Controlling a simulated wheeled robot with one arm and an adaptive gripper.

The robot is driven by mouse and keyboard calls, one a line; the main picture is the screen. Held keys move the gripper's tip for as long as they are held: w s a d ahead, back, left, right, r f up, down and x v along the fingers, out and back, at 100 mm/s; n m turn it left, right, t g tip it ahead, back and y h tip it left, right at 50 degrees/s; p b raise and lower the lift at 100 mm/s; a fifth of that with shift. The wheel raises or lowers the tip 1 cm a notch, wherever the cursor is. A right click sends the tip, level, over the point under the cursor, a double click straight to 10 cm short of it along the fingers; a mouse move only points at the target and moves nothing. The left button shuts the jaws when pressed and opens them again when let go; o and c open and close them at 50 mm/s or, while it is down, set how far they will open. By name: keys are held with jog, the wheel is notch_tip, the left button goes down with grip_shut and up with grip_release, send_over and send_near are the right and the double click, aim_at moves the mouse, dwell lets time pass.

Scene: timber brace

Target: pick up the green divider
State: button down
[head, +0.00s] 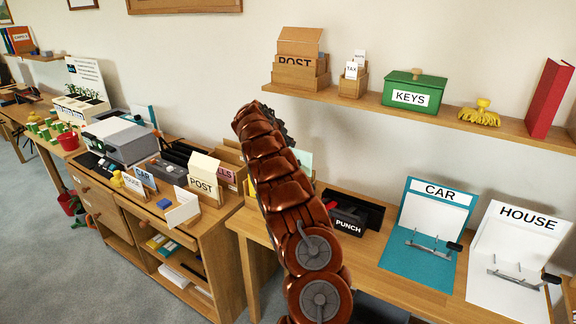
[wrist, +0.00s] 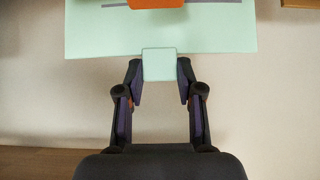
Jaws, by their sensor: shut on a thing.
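The green divider (wrist: 100,32) is a pale mint-green sheet with a small square tab. In the wrist view it spans the top of the picture, with its tab between my fingertips. My gripper (wrist: 159,70) is shut on this tab. In the head view, a pale green patch (head: 304,158) shows just right of my arm, likely the divider. My arm hides the rest of it, and my fingers are not clear there.
An orange patch (wrist: 157,3) shows over the sheet's top edge. A wall shelf (head: 350,98) carries a POST box, a green KEYS box (head: 414,90) and a red binder (head: 549,97). Below, the desk holds a PUNCH box (head: 349,222), a CAR folder (head: 425,232) and a HOUSE folder (head: 517,240).

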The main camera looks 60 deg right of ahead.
jog(key=shift+r, duration=1.55)
notch_tip(320, 180, up, 8)
jog(key=p, duration=0.3)
jog(key=shift+p, duration=0.35)
dwell(0.6)
dwell(0.5)
